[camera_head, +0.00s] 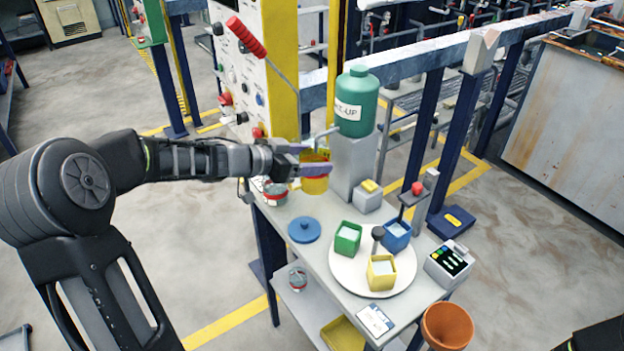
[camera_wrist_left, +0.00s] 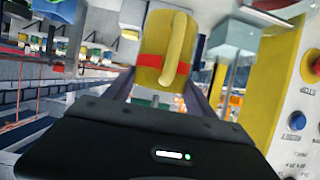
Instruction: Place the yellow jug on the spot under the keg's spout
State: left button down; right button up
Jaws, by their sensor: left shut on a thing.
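The yellow jug (camera_head: 315,185) has a red band and is held upright by my left gripper (camera_head: 325,160), one finger on each side. In the left wrist view the jug (camera_wrist_left: 158,45) shows its yellow handle facing the camera, between the fingers. The green keg (camera_head: 357,100) with a white label stands on a grey block (camera_head: 353,165). Its thin grey spout (camera_head: 325,133) reaches left, above the jug in the picture. The spot under the spout is hidden behind the jug and gripper. I cannot tell whether the jug touches the table. My right gripper is out of view.
The table (camera_head: 325,255) holds a red-and-grey tin (camera_head: 275,193), a blue lid (camera_head: 304,230) and a round white board (camera_head: 345,272) with green, blue and yellow cups. A control panel with a red lever (camera_head: 246,37) stands behind-left. An orange pot (camera_head: 447,326) is at front right.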

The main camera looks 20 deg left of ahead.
aim_at(302, 181)
pick_arm(q)
notch_tip(302, 181, down, 3)
jog(key=shift+f+b, duration=0.1)
jog(key=shift+b, duration=0.25)
notch_tip(302, 181, down, 3)
jog(key=shift+f+b, duration=0.15)
jog(key=shift+b, duration=0.15)
jog(key=shift+w+f, duration=0.15)
jog(key=shift+f, duration=0.1)
jog(key=shift+d+f, duration=0.1)
jog(key=shift+c, duration=1.5)
grip_release()
